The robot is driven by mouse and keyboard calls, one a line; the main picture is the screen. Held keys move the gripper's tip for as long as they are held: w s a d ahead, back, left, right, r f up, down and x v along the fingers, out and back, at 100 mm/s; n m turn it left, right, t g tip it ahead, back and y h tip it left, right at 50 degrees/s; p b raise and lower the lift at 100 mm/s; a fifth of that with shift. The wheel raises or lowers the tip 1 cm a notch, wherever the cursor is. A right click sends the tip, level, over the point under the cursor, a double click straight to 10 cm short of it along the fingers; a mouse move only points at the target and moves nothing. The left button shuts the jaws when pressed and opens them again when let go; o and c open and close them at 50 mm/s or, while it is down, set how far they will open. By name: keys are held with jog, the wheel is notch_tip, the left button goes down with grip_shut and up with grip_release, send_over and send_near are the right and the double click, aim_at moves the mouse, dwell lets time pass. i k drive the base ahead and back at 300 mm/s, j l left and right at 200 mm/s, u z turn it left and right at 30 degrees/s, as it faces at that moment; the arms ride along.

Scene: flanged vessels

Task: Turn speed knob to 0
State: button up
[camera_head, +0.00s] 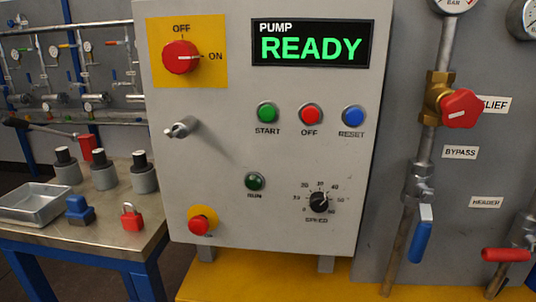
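The speed knob (319,202) is a small black dial low on the right side of the grey control panel (220,95). A numbered scale curves around it, with 0 at its lower left, and the label SPEED is below. A small light mark shows on the knob, but it is too small to tell which number it points at. My gripper is not in view, and nothing covers the knob.
The panel also has a red rotary switch (181,57) turned to ON, a protruding metal latch (181,128), several buttons and a red mushroom button (201,220). Pipes with a red-handled valve (460,108) stand at right. A metal bench (105,222) is at left.

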aim_at(319, 203)
jog(key=k+z, duration=0.4)
jog(key=k+l+z, duration=0.1)
jog(key=z, duration=0.25)
jog(key=k+l, duration=0.05)
jog(key=k, duration=0.05)
